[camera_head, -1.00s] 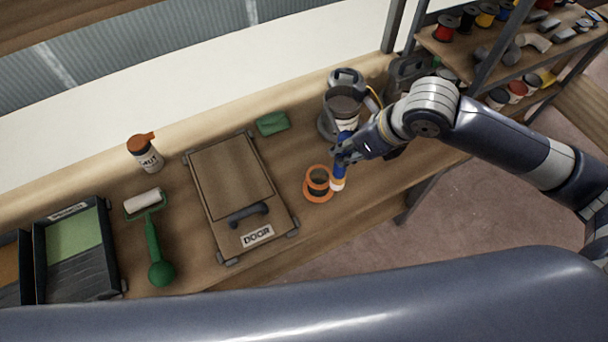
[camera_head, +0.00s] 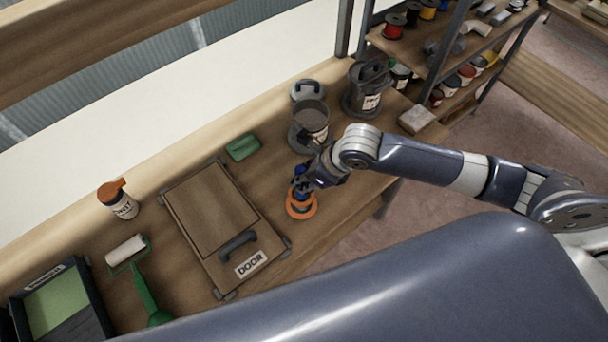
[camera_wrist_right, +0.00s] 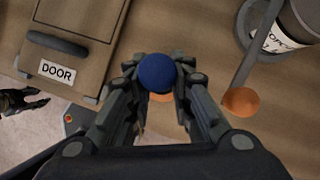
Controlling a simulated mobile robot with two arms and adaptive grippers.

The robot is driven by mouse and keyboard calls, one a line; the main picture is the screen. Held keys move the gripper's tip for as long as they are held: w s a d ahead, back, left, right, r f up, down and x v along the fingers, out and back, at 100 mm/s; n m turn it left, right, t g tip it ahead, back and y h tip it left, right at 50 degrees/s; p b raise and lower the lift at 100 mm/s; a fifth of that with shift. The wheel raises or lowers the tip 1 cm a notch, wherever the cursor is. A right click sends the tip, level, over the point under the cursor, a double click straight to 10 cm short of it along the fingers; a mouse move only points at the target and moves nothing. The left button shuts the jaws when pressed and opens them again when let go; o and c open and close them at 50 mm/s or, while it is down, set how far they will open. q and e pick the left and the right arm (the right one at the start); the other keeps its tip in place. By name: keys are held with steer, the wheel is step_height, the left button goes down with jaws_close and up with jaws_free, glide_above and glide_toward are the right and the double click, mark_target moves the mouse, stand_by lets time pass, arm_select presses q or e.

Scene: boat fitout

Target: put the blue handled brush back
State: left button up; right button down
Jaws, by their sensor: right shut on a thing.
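The blue handled brush (camera_head: 301,192) is upright in my right gripper (camera_head: 308,180), its lower end at the orange ring holder (camera_head: 303,211) on the bench. The right wrist view shows the round blue handle end (camera_wrist_right: 157,72) between the fingertips of the gripper (camera_wrist_right: 158,82), with orange below it. The fingers are shut on the handle. The gripper hides the brush's lower end, so I cannot tell how deep it sits in the holder. A dark gripper (camera_wrist_right: 18,101), apparently my left one, shows partly at the wrist view's left edge; its jaws are unclear.
The DOOR panel (camera_head: 210,208) lies left of the holder. A grey pot (camera_head: 310,118) stands close behind it. A green block (camera_head: 243,147), a capped bottle (camera_head: 118,200) and a green roller (camera_head: 140,280) are farther left. Shelves (camera_head: 430,60) stand at back right.

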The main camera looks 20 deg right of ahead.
steer(key=shift+d, duration=0.1)
steer(key=c, duration=1.5)
jaws_free()
steer(key=shift+o, duration=0.4)
steer(key=shift+r, duration=0.15)
arm_select(q)
steer(key=shift+w+f+b, duration=0.25)
steer(key=shift+f+b, duration=0.2)
steer(key=shift+b, duration=0.05)
steer(key=shift+w+f+b, duration=0.2)
steer(key=shift+f+b, duration=0.25)
steer(key=shift+b, duration=0.05)
arm_select(e)
steer(key=v, duration=1.1)
steer(key=shift+d+r, duration=0.15)
steer(key=shift+r, duration=0.2)
steer(key=shift+s, duration=0.15)
